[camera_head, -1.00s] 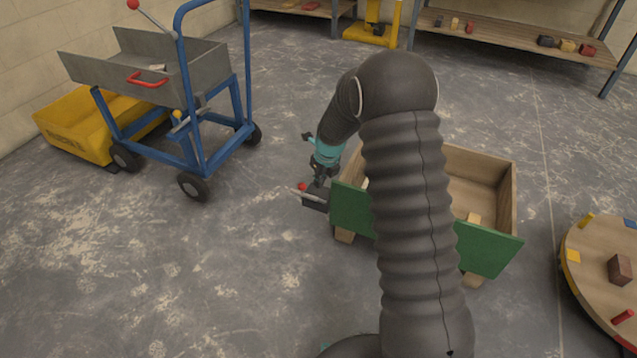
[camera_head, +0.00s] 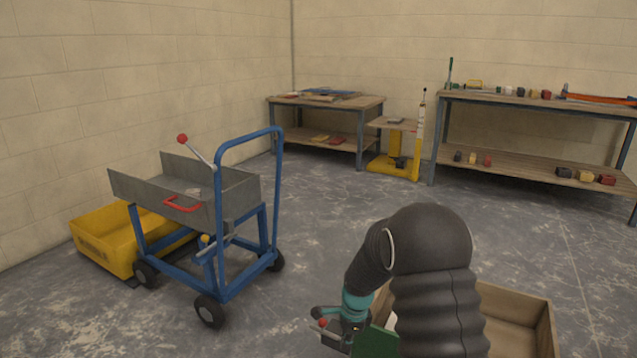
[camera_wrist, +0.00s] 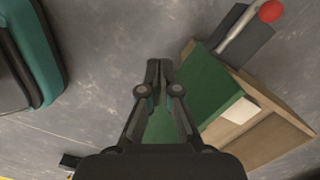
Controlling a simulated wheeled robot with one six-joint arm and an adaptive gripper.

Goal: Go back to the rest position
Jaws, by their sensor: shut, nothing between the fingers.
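My gripper (camera_wrist: 158,70) is shut and empty in the wrist view, its two fingertips together. It hangs above the green panel (camera_wrist: 215,88) of a wooden box (camera_wrist: 262,138). I cannot tell how high it is above it. In the head view my gripper is mostly hidden low in the picture, beside the box's green panel (camera_head: 376,342). My ribbed arm covers part of the wooden box (camera_head: 515,303) in the head view.
A blue cart with a grey tray (camera_head: 240,197) stands to the left, with a yellow tub (camera_head: 100,243) behind it. Workbenches (camera_head: 325,110) and shelves (camera_head: 540,103) line the back wall, with a yellow lift (camera_head: 393,165) between them. The floor between is clear.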

